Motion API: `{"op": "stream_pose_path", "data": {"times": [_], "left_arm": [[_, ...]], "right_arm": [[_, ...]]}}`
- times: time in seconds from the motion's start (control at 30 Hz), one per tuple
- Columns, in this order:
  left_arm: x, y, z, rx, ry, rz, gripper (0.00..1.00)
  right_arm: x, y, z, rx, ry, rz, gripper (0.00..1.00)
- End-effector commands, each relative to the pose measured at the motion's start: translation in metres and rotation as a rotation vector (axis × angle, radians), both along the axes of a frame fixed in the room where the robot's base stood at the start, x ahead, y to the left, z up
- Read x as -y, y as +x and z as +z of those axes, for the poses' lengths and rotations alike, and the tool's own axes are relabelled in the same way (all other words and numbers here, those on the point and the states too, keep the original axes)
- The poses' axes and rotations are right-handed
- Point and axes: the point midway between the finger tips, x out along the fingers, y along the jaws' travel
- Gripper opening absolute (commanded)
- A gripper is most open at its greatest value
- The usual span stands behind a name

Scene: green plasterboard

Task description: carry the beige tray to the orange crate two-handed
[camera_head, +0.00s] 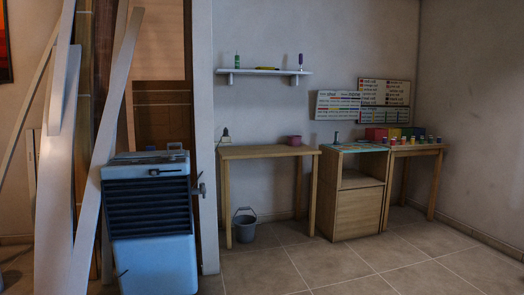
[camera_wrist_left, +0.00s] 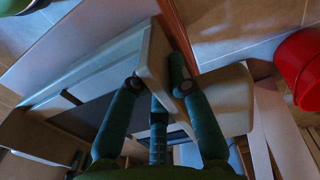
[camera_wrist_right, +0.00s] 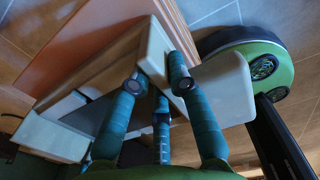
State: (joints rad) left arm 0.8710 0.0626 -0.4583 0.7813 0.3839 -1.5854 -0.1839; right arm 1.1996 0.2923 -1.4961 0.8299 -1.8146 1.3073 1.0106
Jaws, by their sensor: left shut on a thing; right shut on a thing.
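The beige tray shows only in the wrist views. In the left wrist view my left gripper (camera_wrist_left: 158,80) is shut on the wall of the beige tray (camera_wrist_left: 153,55), with green fingers on both sides. In the right wrist view my right gripper (camera_wrist_right: 157,80) is shut the same way on the tray's pale wall (camera_wrist_right: 156,48). Much of the tray is hidden behind the fingers, and I cannot tell what is in it. An orange-brown surface (camera_wrist_right: 92,52) lies beside the tray in the right wrist view; I cannot tell whether it is the orange crate. Neither gripper shows in the head view.
In the head view a blue air cooler (camera_head: 150,225) and leaning planks (camera_head: 57,190) stand at the left. A wooden table (camera_head: 268,152), a cabinet (camera_head: 358,208) and another table (camera_head: 420,151) line the wall. A red bucket (camera_wrist_left: 302,68) is nearby. Floor ahead is clear.

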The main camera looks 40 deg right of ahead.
Motion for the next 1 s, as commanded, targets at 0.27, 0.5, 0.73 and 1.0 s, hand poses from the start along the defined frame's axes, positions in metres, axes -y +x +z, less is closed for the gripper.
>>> {"op": "stream_pose_path", "data": {"times": [0.27, 0.5, 0.73, 1.0], "left_arm": [[0.0001, 0.0021, 0.0007, 0.006, -0.001, 0.000, 0.00], [0.0000, 0.0014, -0.0002, 0.004, -0.001, 0.000, 0.47], [-0.0001, 0.0006, -0.0015, 0.002, 0.000, 0.000, 0.47], [-0.0006, -0.0012, -0.0044, -0.004, 0.001, 0.001, 0.47]], "right_arm": [[0.0001, 0.0018, 0.0007, 0.004, 0.001, -0.001, 0.00], [0.0002, 0.0013, -0.0001, 0.003, 0.001, -0.001, 0.00], [0.0001, 0.0008, -0.0006, 0.001, 0.000, 0.000, 0.00], [0.0006, -0.0008, -0.0037, -0.003, -0.001, 0.000, 0.47]]}}
